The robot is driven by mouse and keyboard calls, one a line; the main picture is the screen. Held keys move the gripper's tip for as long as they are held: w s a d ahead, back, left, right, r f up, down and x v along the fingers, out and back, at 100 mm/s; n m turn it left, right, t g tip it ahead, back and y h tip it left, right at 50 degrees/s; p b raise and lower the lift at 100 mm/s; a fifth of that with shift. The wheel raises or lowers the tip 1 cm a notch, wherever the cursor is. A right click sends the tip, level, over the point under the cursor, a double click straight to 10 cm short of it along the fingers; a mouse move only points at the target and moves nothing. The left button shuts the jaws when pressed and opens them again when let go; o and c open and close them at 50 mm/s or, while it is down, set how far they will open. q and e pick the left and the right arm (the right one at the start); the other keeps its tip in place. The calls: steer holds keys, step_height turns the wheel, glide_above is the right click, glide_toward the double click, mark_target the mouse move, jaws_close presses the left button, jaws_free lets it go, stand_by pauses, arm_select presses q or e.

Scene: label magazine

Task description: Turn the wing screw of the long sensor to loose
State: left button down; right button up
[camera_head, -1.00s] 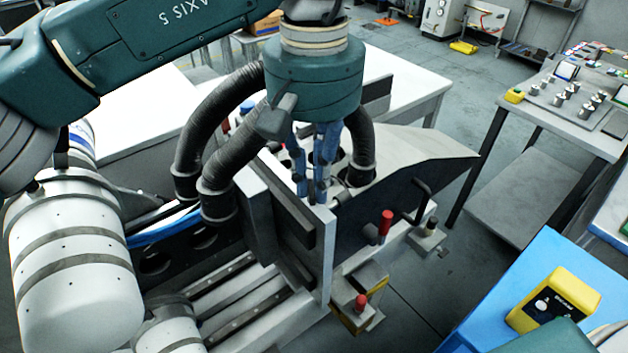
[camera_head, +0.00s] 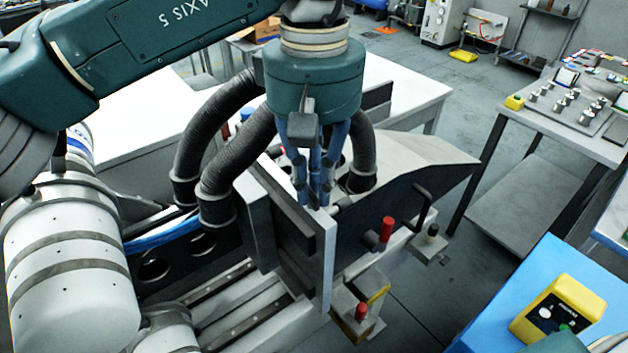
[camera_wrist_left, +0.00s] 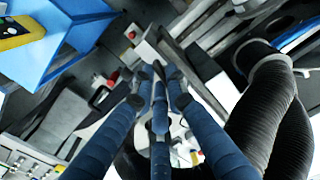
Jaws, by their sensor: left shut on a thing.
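My left gripper (camera_head: 318,196) points straight down at the machine, at the upright grey plate (camera_head: 318,262). Its blue fingers are drawn together at the tips. In the left wrist view the fingertips (camera_wrist_left: 156,76) close around a small spot in front of the machine. The wing screw between them is hidden by the fingers, so its angle cannot be seen. I cannot make out the long sensor's body apart from the grey parts around the fingertips. My right gripper is not in view.
Thick black hoses (camera_head: 238,160) curve close beside the left gripper. Red-topped knobs (camera_head: 386,231) and a black handle (camera_head: 424,203) stand to its right. A yellow button box (camera_head: 558,308) lies on a blue surface (camera_head: 535,265) at lower right. Open floor lies between the machine and the right table (camera_head: 560,125).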

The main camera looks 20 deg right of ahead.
arm_select(q)
steer(key=shift+r, duration=0.1)
steer(key=c, duration=2)
jaws_free()
step_height(320, 180, up, 12)
